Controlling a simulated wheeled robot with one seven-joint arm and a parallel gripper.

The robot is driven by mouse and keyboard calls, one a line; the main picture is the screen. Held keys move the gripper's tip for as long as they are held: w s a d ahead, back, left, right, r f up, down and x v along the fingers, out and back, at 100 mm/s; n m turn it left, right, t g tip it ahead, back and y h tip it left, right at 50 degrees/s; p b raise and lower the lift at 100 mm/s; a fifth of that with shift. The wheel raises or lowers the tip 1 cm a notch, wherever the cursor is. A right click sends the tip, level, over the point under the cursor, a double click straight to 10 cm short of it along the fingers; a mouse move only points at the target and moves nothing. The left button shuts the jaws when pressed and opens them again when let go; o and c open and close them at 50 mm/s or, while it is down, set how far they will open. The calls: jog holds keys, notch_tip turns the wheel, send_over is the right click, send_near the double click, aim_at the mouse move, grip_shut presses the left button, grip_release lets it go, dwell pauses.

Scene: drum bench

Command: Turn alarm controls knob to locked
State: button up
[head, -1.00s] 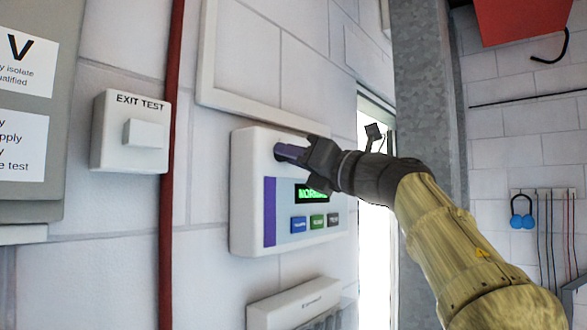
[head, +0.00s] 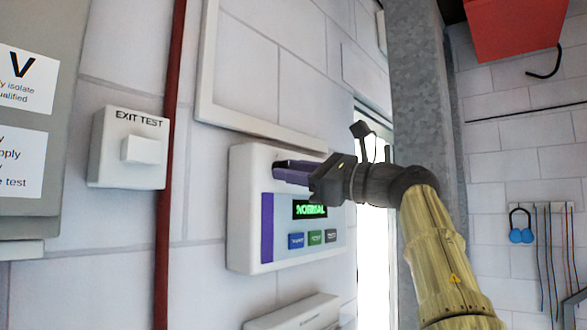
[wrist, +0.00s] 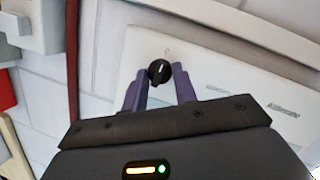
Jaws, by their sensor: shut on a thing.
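The alarm control panel (head: 240,225) is a white box on the block wall, with a purple stripe and a green display (head: 310,209) reading NORMAL. The small black knob (wrist: 158,71) with a pale pointer line is near the panel's upper part in the wrist view. My gripper (head: 280,171) is at the panel's upper left, its purple fingers pointing at the face. In the wrist view the fingers (wrist: 159,84) stand on either side of the knob and are shut on it. In the head view they hide the knob.
An EXIT TEST box (head: 129,148) and a red vertical pipe (head: 170,140) are left of the panel. A pale frame (head: 245,122) is above, and a white box (head: 295,315) below. A grey steel column (head: 420,90) stands on the right behind my arm.

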jog(key=shift+n, duration=0.7)
jog(key=o, duration=0.7)
jog(key=shift+d, duration=0.1)
jog(key=b+v, duration=0.4)
jog(key=v, duration=1.3)
jog(key=shift+d+r, duration=0.2)
